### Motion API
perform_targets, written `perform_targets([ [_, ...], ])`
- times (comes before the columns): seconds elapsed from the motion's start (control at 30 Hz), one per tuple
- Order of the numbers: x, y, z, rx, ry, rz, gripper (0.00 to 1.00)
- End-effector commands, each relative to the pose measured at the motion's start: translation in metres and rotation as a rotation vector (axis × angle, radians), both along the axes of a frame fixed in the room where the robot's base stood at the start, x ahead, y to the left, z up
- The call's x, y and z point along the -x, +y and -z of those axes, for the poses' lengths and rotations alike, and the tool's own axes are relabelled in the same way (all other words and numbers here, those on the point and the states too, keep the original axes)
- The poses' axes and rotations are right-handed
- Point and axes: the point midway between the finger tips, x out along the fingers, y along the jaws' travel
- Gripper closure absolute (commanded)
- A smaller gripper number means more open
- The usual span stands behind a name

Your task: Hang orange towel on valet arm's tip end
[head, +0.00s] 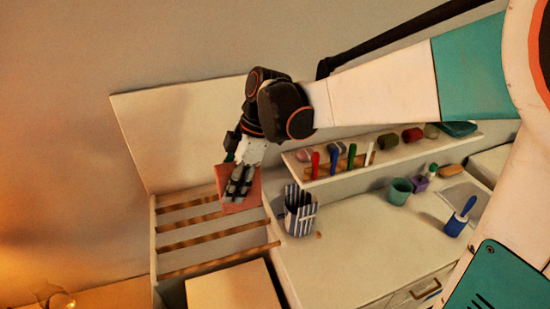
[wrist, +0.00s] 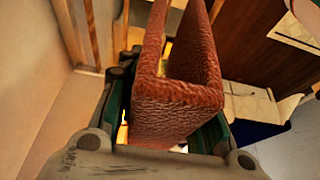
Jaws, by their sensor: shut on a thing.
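The orange towel (head: 255,192) is held in my gripper (head: 238,184) in the head view, in front of the wooden bars of a pale rack (head: 190,221). In the wrist view the towel (wrist: 178,108) looks thick, ribbed and folded, with two upright layers and a gap between them. My gripper's dark green fingers lie on both sides of it. The bars also show at the upper left of the wrist view (wrist: 92,32). The towel looks apart from the bars, but its depth is unclear. I cannot tell which bar is the valet arm or where its tip is.
A white counter (head: 355,262) stands right of the rack, with a blue-striped basket (head: 300,212), a green cup (head: 400,190) and a blue brush holder (head: 457,222). Above it, a shelf (head: 400,158) carries several coloured items. A pale box top (head: 232,287) lies below the rack.

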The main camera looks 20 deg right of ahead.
Motion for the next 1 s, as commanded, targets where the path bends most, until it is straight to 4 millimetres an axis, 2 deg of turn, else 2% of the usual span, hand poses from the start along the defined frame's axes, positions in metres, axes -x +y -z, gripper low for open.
perform_targets([
  [0.17,0.002,0.000,-0.004,0.000,0.000,-0.001,0.90],
  [1.0,0.003,0.000,-0.095,0.000,0.000,-0.001,0.90],
])
